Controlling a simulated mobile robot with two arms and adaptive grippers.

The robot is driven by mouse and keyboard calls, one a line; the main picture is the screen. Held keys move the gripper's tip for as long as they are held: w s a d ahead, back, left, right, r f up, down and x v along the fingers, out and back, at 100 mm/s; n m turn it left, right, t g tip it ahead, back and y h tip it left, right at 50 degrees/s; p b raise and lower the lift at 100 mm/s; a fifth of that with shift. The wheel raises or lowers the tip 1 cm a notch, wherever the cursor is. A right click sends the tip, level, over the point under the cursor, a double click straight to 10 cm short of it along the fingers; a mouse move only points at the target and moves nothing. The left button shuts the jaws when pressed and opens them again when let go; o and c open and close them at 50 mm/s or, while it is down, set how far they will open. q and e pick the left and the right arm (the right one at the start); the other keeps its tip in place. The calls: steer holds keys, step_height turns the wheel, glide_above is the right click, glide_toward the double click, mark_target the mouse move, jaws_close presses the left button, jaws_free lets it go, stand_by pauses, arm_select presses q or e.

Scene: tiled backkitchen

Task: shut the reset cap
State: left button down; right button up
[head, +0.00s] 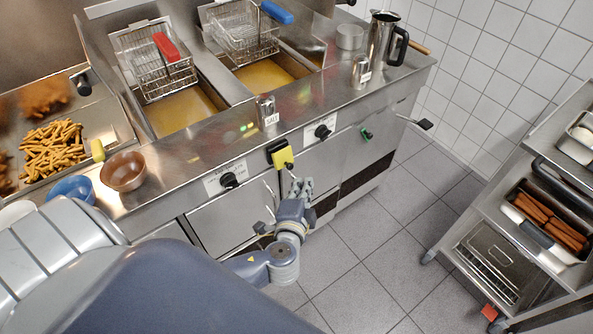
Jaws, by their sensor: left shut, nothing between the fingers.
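A small yellow cap (283,157) sits at a black fitting (275,146) on the steel front of the fryer, between two black knobs. The cap looks tilted out from the front, but its hinge and exact angle are too small to tell. My left gripper (299,187) is shut and empty, just below and slightly right of the cap. I cannot tell whether its fingertips touch the cap. My right gripper is not in view.
Black knobs (229,180) and (322,131) a second knob flank the cap. Above are oil vats with baskets (155,62), a salt shaker (266,110) and a copper bowl (123,171). A steel trolley (487,210) stands right; tiled floor (385,250) between is clear.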

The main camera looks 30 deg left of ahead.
mark_target(286, 159)
arm_select(q)
steer(key=w+a+f+p, duration=0.1)
steer(key=w+a+f, duration=0.1)
steer(key=w+a, duration=0.2)
steer(key=shift+w+a+f, duration=0.2)
steer(key=shift+a+f, duration=0.05)
steer(key=shift+a, duration=0.05)
steer(key=f+m+t+b, duration=0.1)
steer(key=b, duration=0.4)
steer(key=a+f+m+t+y+b, duration=0.1)
steer(key=f+b, duration=0.1)
steer(key=b, duration=0.2)
steer(key=shift+w+b, duration=0.2)
steer(key=shift+b, duration=0.15)
stand_by(0.5)
